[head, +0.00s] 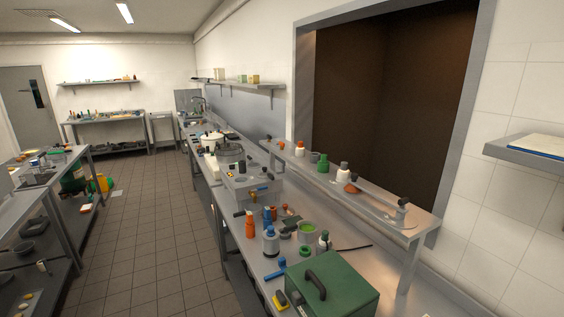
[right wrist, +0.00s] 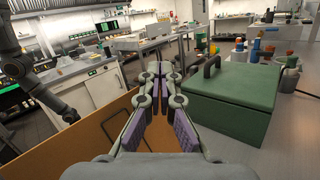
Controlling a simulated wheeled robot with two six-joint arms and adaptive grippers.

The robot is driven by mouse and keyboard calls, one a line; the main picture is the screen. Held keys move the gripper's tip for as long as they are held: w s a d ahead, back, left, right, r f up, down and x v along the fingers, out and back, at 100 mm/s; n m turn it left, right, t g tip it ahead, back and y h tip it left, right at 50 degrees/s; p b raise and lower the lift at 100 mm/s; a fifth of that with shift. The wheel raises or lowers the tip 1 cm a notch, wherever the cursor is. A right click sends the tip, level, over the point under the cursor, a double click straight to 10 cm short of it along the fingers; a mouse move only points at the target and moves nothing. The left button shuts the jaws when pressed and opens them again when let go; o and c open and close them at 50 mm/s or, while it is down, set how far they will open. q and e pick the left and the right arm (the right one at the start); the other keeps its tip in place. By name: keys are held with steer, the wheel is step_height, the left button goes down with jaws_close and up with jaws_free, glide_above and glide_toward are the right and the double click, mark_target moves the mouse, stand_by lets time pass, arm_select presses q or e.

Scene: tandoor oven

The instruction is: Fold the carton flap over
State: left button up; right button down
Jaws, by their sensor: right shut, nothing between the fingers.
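A brown panel, apparently carton board (right wrist: 60,152), fills the lower left of the right wrist view. A dark curved outline shows on it near my gripper. Only part of it is visible, so I cannot tell which part is the flap or how it is folded. My right gripper (right wrist: 160,68) reaches forward over the panel's right side, with its fingers together and nothing between them. I cannot tell whether it touches the board. The head view shows neither the carton nor my grippers. A dark arm of mine shows at left in the wrist view; its gripper is hidden.
A green box with a dark handle (right wrist: 235,97) stands close to the right of my right gripper; it also shows in the head view (head: 330,285). Bottles and small items crowd the steel counter (head: 395,303) beyond it. The tiled floor (head: 150,230) left of the counter is clear.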

steer(key=shift+s+a+p, duration=0.35)
steer(key=shift+a+p, duration=0.3)
steer(key=shift+p, duration=0.15)
steer(key=shift+s+a+f, duration=0.35)
steer(key=shift+s+a, duration=0.05)
steer(key=shift+a, duration=0.3)
steer(key=shift+f, duration=0.1)
steer(key=shift+s+a+f+b, duration=0.15)
steer(key=shift+a+f+b, duration=0.15)
steer(key=shift+f, duration=0.3)
steer(key=shift+w+d+f+b, duration=0.1)
steer(key=shift+w+d+b, duration=0.35)
steer(key=shift+d, duration=0.25)
